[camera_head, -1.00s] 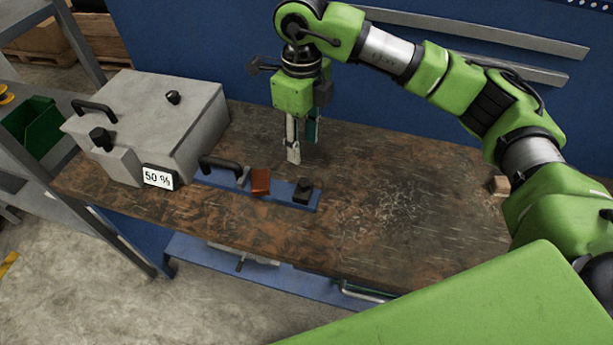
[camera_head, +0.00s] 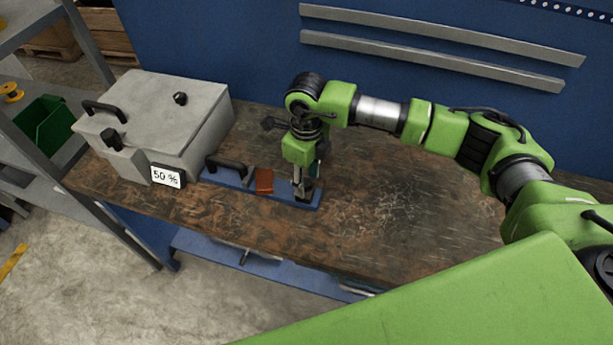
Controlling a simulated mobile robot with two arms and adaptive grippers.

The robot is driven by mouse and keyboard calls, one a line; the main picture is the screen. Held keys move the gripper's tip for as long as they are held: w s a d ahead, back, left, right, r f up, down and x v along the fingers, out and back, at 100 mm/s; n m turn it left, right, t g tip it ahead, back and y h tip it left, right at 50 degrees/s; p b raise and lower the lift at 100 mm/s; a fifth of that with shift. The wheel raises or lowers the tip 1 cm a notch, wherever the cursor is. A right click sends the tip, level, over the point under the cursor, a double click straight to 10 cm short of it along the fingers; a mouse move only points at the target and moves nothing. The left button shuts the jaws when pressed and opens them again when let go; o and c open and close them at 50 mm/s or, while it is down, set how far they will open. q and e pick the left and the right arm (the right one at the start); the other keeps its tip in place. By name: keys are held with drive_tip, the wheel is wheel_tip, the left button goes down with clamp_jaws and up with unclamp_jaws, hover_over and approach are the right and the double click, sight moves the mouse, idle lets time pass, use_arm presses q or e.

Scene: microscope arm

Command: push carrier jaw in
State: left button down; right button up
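A blue carrier rail (camera_head: 283,190) lies on the workbench, running right from the grey box (camera_head: 172,120). It bears a black handle (camera_head: 228,166), a red-brown block (camera_head: 264,181) and, near its right end, a dark jaw-like block (camera_head: 304,195). My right gripper (camera_head: 304,185) points down over this dark block, with its fingers at or around it. The fingers partly hide the block, and I cannot tell whether they touch or grip it. My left gripper is out of view.
The box has a black handle, knobs and a "50 %" display (camera_head: 168,176). A shelf with a green bin (camera_head: 45,127) stands at the left. The wooden bench (camera_head: 400,215) is clear to the right of the rail. A blue wall rises behind.

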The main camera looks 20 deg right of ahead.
clamp_jaws()
drive_tip(key=shift+w+a+f, duration=0.1)
drive_tip(key=shift+w+a, duration=0.05)
drive_tip(key=shift+a, duration=0.05)
drive_tip(key=w+a+b, duration=0.1)
drive_tip(key=b, duration=0.1)
drive_tip(key=w+a+b, duration=0.1)
drive_tip(key=a+b, duration=0.1)
drive_tip(key=shift+w+a+f+b, duration=0.1)
drive_tip(key=shift+w+a+b, duration=0.15)
drive_tip(key=shift+a+b, duration=0.05)
drive_tip(key=shift+w+a+b, duration=0.25)
drive_tip(key=shift+a+b, duration=0.05)
drive_tip(key=shift+a, duration=0.2)
drive_tip(key=shift+r, duration=0.25)
unclamp_jaws()
